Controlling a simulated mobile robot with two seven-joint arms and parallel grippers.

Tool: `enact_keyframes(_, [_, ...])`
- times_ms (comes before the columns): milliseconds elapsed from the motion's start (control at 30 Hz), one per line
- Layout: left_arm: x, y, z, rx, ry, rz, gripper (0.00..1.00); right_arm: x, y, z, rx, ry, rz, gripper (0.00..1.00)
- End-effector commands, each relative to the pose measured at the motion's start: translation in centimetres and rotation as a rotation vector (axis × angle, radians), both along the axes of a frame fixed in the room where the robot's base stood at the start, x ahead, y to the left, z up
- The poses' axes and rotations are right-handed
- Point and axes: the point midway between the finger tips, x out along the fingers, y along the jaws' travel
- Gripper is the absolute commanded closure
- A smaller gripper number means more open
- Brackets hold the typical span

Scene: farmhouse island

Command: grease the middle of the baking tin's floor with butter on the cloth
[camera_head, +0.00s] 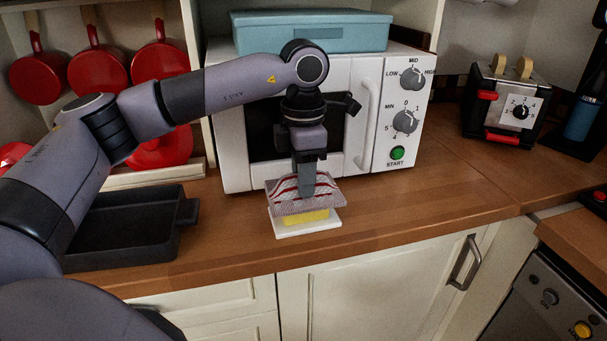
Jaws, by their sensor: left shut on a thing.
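My left gripper (308,190) points straight down in front of the microwave, shut on a folded cloth (329,190) with red and pale stripes. The cloth lies over the top of a yellow block of butter (306,217) and looks to touch it. The butter sits on a white square dish (325,228) near the counter's front edge. The dark baking tin (135,222) stands on the counter to the left, partly hidden behind my left arm. The part of its floor that shows looks empty. My right gripper is not in view.
A white microwave (372,150) stands right behind the butter, with a blue box (310,36) on top. Red pans (98,70) hang at the left. A toaster (503,108) stands at the back right. The counter (440,185) right of the butter is clear.

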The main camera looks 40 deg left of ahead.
Motion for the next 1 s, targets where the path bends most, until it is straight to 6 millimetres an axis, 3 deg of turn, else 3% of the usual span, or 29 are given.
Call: enact_keyframes(1000, [0.01,0.01,-0.73,-0.001,-0.001,0.0,0.95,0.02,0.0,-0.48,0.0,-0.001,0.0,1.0])
